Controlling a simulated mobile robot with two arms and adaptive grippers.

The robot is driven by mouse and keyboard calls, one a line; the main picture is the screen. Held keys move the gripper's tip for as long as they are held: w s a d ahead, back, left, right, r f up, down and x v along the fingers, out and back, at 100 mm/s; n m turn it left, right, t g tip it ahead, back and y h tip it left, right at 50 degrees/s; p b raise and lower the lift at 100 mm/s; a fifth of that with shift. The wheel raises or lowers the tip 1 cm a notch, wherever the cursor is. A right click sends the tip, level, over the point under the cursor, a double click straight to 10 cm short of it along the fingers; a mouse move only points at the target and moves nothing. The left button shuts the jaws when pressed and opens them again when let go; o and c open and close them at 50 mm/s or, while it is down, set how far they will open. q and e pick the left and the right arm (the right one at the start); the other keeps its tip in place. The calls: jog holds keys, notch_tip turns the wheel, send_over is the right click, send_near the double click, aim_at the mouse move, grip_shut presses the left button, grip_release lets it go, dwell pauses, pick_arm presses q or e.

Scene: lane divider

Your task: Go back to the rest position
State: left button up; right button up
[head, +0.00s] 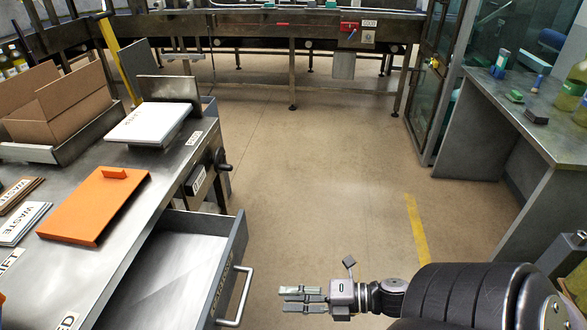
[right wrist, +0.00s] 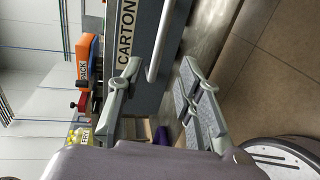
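My right gripper (head: 285,298) is at the bottom of the head view, reaching left over bare floor, just right of the open drawer's handle (head: 236,296). In the right wrist view, my right gripper (right wrist: 160,68) has its fingers spread with nothing between them. The grey drawer front with a CARTON label (right wrist: 131,32) and its handle (right wrist: 160,42) show beyond the fingers. They look apart from the handle. My left gripper is not in view.
The metal bench at left holds an orange divider panel (head: 97,205), a white panel (head: 150,122) and a cardboard box (head: 55,100). The drawer (head: 165,265) stands open. A grey table (head: 525,105) is at right. The middle floor (head: 310,180) is clear.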

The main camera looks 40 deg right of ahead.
dwell(0.3)
jog(key=s+d+f+m+h, duration=0.1)
jog(key=d+f+m+h, duration=0.35)
jog(key=f, duration=0.35)
jog(key=d+f+m+h, duration=0.3)
jog(key=f+m, duration=0.3)
jog(key=f, duration=0.2)
jog(key=s+f+m+g+h+p, duration=0.1)
jog(key=s+f+m+g, duration=0.15)
jog(key=f, duration=0.35)
jog(key=s+f+m+g+h, duration=0.1)
jog(key=s+f+m, duration=0.2)
jog(key=f, duration=0.2)
jog(key=s+a+f+m+g, duration=0.3)
jog(key=s+a+f, duration=0.3)
jog(key=s, duration=0.3)
jog(key=s+a+f+m+g+p, duration=0.1)
jog(key=s+a+f+m+g, duration=0.3)
jog(key=s+a+f, duration=0.3)
jog(key=s+f+g, duration=0.1)
jog(key=s+f, duration=0.1)
jog(key=s, duration=0.1)
